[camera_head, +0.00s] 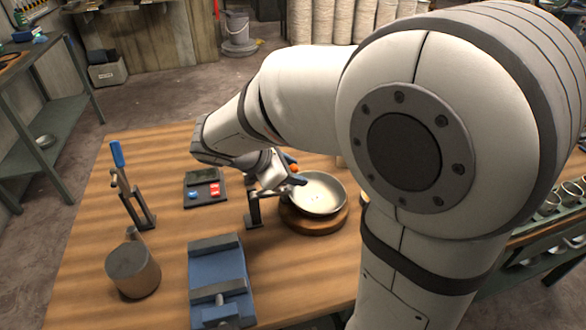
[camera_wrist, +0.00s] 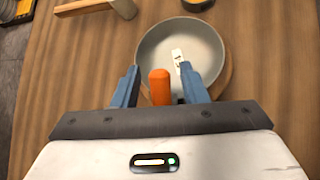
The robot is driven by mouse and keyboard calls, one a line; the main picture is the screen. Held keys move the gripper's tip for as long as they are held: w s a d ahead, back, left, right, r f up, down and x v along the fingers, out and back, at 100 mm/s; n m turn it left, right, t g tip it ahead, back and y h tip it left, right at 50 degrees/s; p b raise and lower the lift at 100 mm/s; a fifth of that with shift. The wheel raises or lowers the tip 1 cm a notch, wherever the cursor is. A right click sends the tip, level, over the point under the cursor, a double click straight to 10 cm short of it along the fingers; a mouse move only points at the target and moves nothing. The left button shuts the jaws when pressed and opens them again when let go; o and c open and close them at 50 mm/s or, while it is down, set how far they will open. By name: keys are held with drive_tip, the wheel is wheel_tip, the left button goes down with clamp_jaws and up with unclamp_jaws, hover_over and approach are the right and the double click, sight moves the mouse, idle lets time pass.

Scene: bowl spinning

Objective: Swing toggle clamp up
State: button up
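My gripper (camera_head: 290,182) is above the left edge of a shallow grey bowl (camera_head: 320,195), which sits on a round wooden disc (camera_head: 318,222). In the wrist view, my two blue fingers (camera_wrist: 160,88) stand apart on either side of an orange handle tip (camera_wrist: 160,85), with a gap on each side. The orange tip also shows in the head view (camera_head: 294,168). A dark upright stand (camera_head: 254,208) is just left of the disc; my gripper hides how it joins the orange tip. Another clamp-like tool with an upright blue handle (camera_head: 117,153) stands at the table's left.
A control box (camera_head: 204,187) with red and blue buttons lies behind left of the stand. A pale wooden bar (camera_wrist: 124,8) shows in the wrist view.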

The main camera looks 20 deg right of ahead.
clamp_jaws()
idle(0.3)
drive_tip(key=shift+d+r, duration=0.1)
